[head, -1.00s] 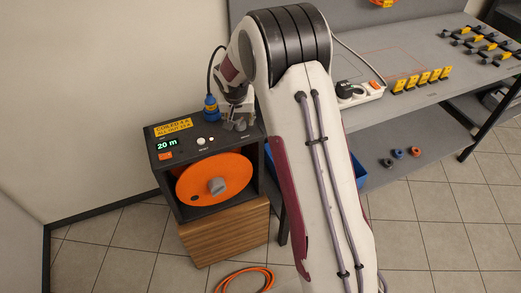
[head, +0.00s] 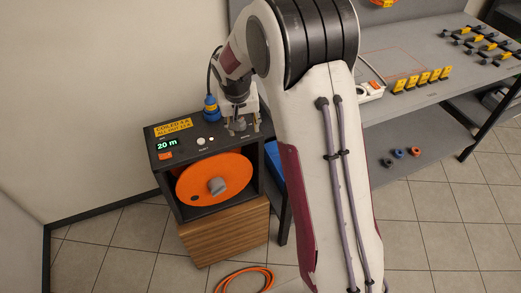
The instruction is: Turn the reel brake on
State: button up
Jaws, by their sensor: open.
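The cable reel unit (head: 185,190) is a black box with an orange drum (head: 235,172) and a grey hub in its open front. Its top panel carries a lit "20 m" display (head: 167,145), an orange-red switch (head: 165,156), a white button (head: 201,141) and a yellow label (head: 172,129). My gripper (head: 242,131) is open and points down over the right part of the top panel. A small grey knob (head: 240,124) shows between its fingers; I cannot tell whether they touch it. The brake's state cannot be read.
A blue connector (head: 211,107) with a cable stands at the panel's back edge, just left of my gripper. A grey workbench (head: 420,75) with yellow pieces (head: 420,80) and a white power strip (head: 370,92) is at the right. Orange cable (head: 245,280) lies on the floor.

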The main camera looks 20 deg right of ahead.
jog(key=s+a+r+n, duration=0.1)
jog(key=s+r, duration=0.4)
jog(key=s, duration=0.4)
jog(key=s+a+r+n+g, duration=0.1)
jog(key=s+r, duration=0.4)
jog(key=s, duration=0.4)
jog(key=shift+s+a+y, duration=0.3)
jog(key=shift+s+y, duration=0.05)
jog(key=shift+y, duration=0.05)
dwell(0.5)
